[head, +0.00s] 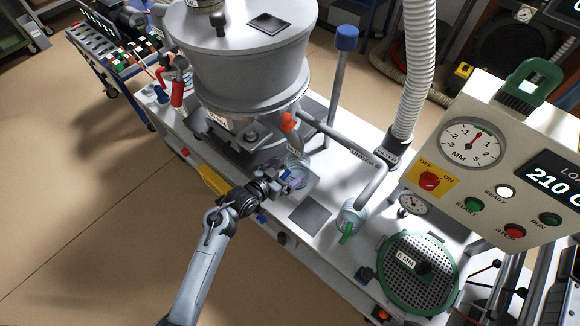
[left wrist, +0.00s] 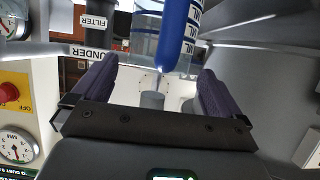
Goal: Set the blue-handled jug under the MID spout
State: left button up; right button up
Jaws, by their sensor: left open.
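The blue-handled jug (head: 298,170) is clear and stands at the foot of the big grey vessel, close to the MID label (head: 293,153). I cannot tell whether it is directly below the MID spout, which is hard to make out. My left gripper (head: 281,182) is open at the near side of the jug. In the left wrist view the upright blue handle (left wrist: 178,35) shows between and beyond the two dark purple fingers of the gripper (left wrist: 158,82), with the clear, marked jug wall behind it. Contact is not visible. My right gripper is not in view.
A green-handled jug (head: 351,216) stands below the UNDER pipe (head: 375,185). A dark square pad (head: 310,214) lies bare between the jugs. A green-rimmed sieve (head: 418,272) and a control panel (head: 500,165) are at the right. A red extinguisher (head: 177,92) stands at the left.

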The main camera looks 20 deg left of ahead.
pick_arm(q)
jog(key=s+r+g+y, duration=0.1)
jog(key=s+g, duration=0.2)
jog(key=s, duration=0.7)
jog(key=s+a+r+n+g+y+p, duration=0.1)
jog(key=s+r+g, duration=0.1)
jog(key=s, duration=0.8)
jog(key=s+r+g+y+p, duration=0.1)
jog(key=s+g, duration=0.3)
jog(key=s, duration=0.6)
jog(key=shift+s+a+r+n+y, duration=0.3)
jog(key=shift+a+r+y, duration=0.1)
jog(key=shift+r, duration=0.35)
